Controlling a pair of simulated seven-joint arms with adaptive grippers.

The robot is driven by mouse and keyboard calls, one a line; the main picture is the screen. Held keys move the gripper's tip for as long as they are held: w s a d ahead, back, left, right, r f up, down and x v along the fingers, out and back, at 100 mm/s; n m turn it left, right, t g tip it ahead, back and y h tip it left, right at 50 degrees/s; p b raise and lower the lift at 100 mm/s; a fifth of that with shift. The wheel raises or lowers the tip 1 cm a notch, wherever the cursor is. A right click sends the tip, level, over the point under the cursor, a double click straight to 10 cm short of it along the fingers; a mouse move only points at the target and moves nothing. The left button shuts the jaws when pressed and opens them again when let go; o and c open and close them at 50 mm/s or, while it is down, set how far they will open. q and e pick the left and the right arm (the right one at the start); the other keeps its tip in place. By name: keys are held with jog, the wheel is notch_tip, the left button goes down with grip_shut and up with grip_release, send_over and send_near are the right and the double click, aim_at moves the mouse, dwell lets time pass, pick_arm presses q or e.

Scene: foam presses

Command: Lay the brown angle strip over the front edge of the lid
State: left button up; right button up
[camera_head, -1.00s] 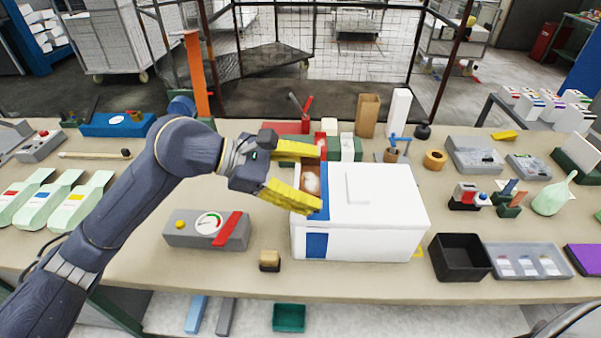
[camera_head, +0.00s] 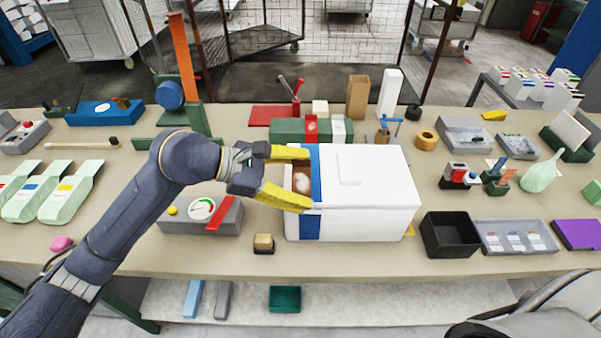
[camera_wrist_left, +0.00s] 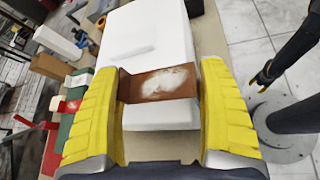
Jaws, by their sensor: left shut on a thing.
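The white box with its white lid (camera_head: 375,165) stands on the table in front of me. A blue band (camera_head: 312,228) runs along the lid's left part and down the front. My left gripper (camera_head: 306,178) is at the lid's left end, shut on the brown angle strip (camera_head: 301,181). In the left wrist view the strip (camera_wrist_left: 160,82) spans between both yellow fingers, bent along its length, with a pale patch. Whether it touches the lid I cannot tell. My right gripper (camera_wrist_left: 262,80) shows small at the right of the wrist view; its opening is unclear.
A grey gauge box (camera_head: 200,214) and a small black-and-tan block (camera_head: 263,243) stand left of the white box. A black bin (camera_head: 455,234) stands close on its right. A green block (camera_head: 287,131) and other items stand behind. The table front is mostly clear.

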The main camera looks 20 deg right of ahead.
aim_at(313, 192)
pick_arm(q)
jog(key=shift+w+f, duration=0.15)
jog(key=shift+f, duration=1.45)
jog(key=shift+w+d+f, duration=0.1)
jog(key=shift+w+f, duration=0.05)
jog(key=shift+f, duration=0.15)
jog(key=shift+f, duration=0.1)
jog(key=o, duration=0.7)
jog(key=shift+o, duration=0.2)
